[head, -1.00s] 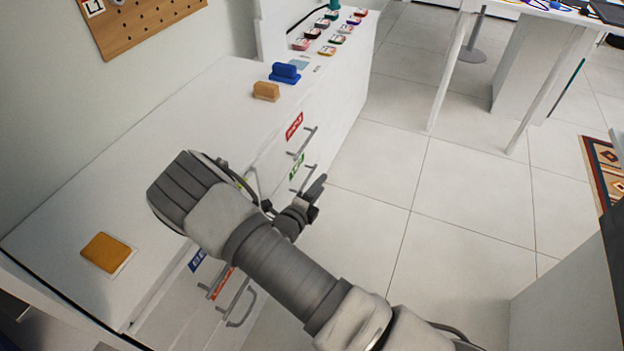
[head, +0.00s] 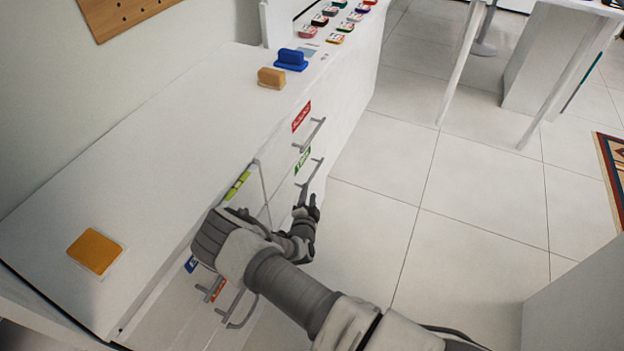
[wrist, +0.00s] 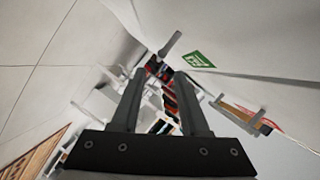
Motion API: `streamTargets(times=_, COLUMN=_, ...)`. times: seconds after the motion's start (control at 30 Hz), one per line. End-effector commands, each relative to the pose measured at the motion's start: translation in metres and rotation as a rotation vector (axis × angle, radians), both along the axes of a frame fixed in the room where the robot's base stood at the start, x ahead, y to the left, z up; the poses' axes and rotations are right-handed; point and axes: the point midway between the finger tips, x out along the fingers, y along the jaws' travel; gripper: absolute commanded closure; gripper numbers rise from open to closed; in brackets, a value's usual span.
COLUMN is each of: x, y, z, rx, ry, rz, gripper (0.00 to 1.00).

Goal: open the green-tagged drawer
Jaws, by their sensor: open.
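The green-tagged drawer is in the front of the white cabinet and looks shut. Its green tag (head: 302,160) shows in the head view, and also in the wrist view (wrist: 198,60), above and right of the fingertips. Its grey bar handle (head: 313,172) sits just below the tag; in the wrist view a grey handle end (wrist: 170,44) shows just past the fingertips. My gripper (head: 312,201) is open and empty, close below this handle. In the wrist view its two fingers (wrist: 159,74) are apart, with nothing seen between them but background. Whether a finger touches the handle cannot be told.
A red-tagged drawer (head: 301,116) with a bar handle lies beyond the green one. Yellow-green (head: 238,186), blue (head: 191,264) and orange-red (head: 218,291) tags are nearer. A blue block (head: 290,60) and tan block (head: 271,78) stand on top. The tiled floor (head: 400,190) right of the cabinet is clear.

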Motion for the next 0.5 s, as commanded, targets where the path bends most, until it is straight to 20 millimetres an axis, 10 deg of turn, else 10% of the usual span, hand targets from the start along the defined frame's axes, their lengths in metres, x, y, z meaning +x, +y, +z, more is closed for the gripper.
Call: streamTargets(times=0.5, x=0.089, y=-0.002, z=-0.02, rx=0.002, ry=-0.001, rz=-0.001, gripper=0.55)
